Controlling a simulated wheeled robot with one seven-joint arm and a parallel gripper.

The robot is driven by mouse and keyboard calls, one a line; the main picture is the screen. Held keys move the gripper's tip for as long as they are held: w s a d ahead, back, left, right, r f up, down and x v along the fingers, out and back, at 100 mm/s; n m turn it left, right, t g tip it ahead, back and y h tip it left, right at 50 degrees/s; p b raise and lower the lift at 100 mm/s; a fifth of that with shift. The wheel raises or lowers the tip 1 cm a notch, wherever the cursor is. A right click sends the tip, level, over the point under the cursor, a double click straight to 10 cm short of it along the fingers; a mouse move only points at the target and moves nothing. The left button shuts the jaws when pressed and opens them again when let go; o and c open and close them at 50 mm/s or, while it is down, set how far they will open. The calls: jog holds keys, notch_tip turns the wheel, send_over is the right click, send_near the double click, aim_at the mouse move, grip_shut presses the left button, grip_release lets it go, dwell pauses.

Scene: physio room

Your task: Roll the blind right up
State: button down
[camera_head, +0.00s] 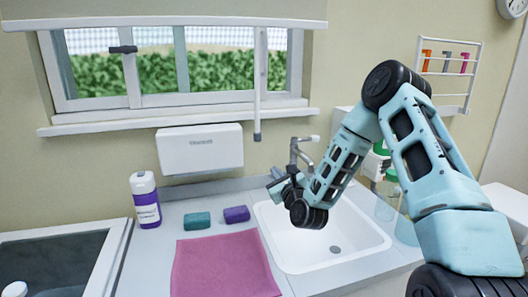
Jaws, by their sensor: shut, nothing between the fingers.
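The cream blind (165,12) hangs over the top of the window, and its straight bottom bar crosses the upper edge of the picture. Most of the window below it is uncovered. A thin pale wand (258,80) with a grey tip hangs down in front of the right part of the window, ending just below the sill. The blind's upper end is out of view. My gripper (276,184) is shut and empty. It appears over the left part of the sink, below the wand's tip and apart from it.
A tap (297,152) stands behind the sink (372,236), close to my gripper. A white dispenser (201,149) is on the wall. A purple bottle (146,204), two sponges and a pink cloth (222,264) occupy the counter. A wall rack (448,75) is at right.

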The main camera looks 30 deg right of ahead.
jog(key=w+d+r+m+p, duration=0.1)
jog(key=w+r+p, duration=0.3)
jog(key=w, duration=0.6)
jog(key=shift+w+d+r+p, duration=0.25)
jog(key=shift+w+r+p, duration=0.05)
jog(key=shift+p, duration=0.45)
notch_tip(320, 180, up, 58)
jog(key=p, duration=1.3)
jog(key=shift+r, duration=0.25)
